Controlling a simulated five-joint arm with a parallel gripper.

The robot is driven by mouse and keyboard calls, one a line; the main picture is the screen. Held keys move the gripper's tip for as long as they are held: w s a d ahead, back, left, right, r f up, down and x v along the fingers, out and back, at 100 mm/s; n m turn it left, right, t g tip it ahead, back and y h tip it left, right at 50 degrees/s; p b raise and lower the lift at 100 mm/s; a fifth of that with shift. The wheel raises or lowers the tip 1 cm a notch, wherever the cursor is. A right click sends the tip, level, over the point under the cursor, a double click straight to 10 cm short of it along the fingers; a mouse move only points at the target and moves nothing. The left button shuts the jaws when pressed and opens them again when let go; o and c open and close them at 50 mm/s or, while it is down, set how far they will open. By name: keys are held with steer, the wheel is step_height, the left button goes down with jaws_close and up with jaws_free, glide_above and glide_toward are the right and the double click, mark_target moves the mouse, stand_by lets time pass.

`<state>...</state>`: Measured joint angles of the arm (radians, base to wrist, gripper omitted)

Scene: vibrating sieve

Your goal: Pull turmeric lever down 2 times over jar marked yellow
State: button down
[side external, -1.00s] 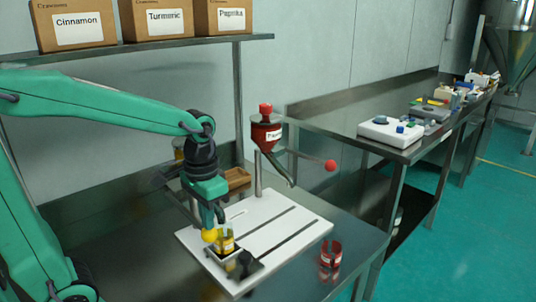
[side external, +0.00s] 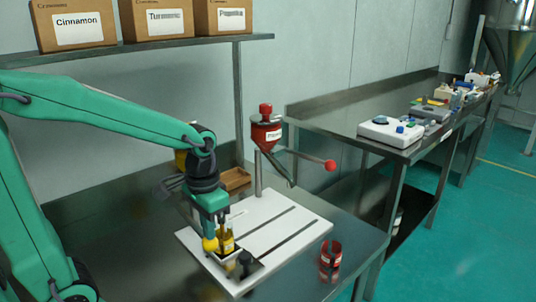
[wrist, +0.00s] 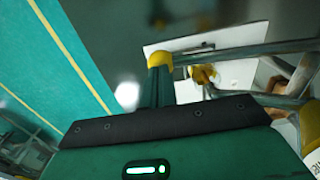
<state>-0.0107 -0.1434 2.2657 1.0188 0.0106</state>
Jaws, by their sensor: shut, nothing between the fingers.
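My gripper (side external: 216,228) is shut with nothing between its fingers. Its tips are right at the yellow ball knob (side external: 210,244) of the turmeric lever, appearing to touch it from above. In the wrist view the closed green fingers (wrist: 161,86) meet the yellow knob (wrist: 160,59), and the grey lever rod (wrist: 245,52) runs right from it. The jar with yellow on it (side external: 227,243) stands in a dark holder on the white board, just right of the knob. The turmeric dispenser (side external: 181,160) is mostly hidden behind my arm.
The red paprika dispenser (side external: 266,136) with its red lever knob (side external: 330,165) stands right of my gripper. A red jar (side external: 331,253) stands on the table right of the white board (side external: 305,224). Labelled boxes (side external: 155,20) sit on the shelf above.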

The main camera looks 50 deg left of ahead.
steer(key=shift+f, duration=0.25)
steer(key=shift+r, duration=0.1)
step_height(320, 180, up, 9)
steer(key=shift+r, duration=0.2)
stand_by(1.2)
steer(key=shift+s, duration=0.15)
stand_by(0.5)
steer(key=s+f+t, duration=0.1)
steer(key=s+t, duration=0.4)
steer(key=shift+s+d+f+t, duration=0.15)
steer(key=shift+s+f+t, duration=0.15)
steer(key=shift+s+f, duration=0.1)
stand_by(1.2)
